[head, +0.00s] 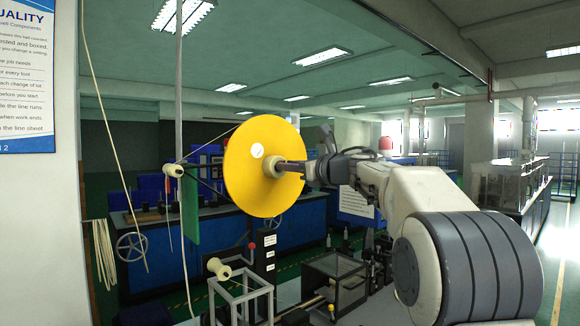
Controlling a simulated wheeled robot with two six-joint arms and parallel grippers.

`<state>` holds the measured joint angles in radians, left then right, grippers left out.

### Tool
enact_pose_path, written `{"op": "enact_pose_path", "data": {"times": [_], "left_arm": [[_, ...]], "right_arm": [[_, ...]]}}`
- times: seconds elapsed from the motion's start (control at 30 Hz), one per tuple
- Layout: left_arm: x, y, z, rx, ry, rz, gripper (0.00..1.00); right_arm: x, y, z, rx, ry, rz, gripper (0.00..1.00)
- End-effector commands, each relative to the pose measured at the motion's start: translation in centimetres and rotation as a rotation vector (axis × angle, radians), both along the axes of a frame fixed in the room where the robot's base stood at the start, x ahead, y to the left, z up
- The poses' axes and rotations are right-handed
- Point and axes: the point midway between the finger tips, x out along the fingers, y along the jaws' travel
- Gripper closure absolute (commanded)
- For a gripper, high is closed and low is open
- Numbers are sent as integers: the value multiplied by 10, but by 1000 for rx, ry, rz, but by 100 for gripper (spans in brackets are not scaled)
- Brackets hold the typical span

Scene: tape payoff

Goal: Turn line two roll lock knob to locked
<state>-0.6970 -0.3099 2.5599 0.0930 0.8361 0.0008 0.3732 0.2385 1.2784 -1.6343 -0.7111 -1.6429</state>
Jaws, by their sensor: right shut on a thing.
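A large yellow disc (248,190) stands upright on the tape payoff in the head view, with a small white round mark on its face. A pale cream hub knob (270,166) sits at the disc's centre and looks like the roll lock knob. My right gripper (281,168) comes in from the right and is shut on this knob. The fingers cover part of the knob, and I cannot tell its lock position. My left gripper is not in view.
A cream guide roller (173,170) stands left of the disc, with tape running to it. A lower roller (218,268) sits above an open metal frame. A red ball-tipped lever (252,246) and a dark box frame (335,283) stand below the disc.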

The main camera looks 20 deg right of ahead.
Motion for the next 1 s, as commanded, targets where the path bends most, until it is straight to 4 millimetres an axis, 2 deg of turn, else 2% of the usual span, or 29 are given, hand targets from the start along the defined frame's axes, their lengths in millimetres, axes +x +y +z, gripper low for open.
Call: {"op": "enact_pose_path", "data": {"times": [0.37, 1.0], "left_arm": [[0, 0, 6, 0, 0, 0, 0], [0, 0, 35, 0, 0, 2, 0]], "right_arm": [[0, 1, 2, 107, 38, -3, 100], [0, 2, 4, 650, 235, -4, 100]]}}
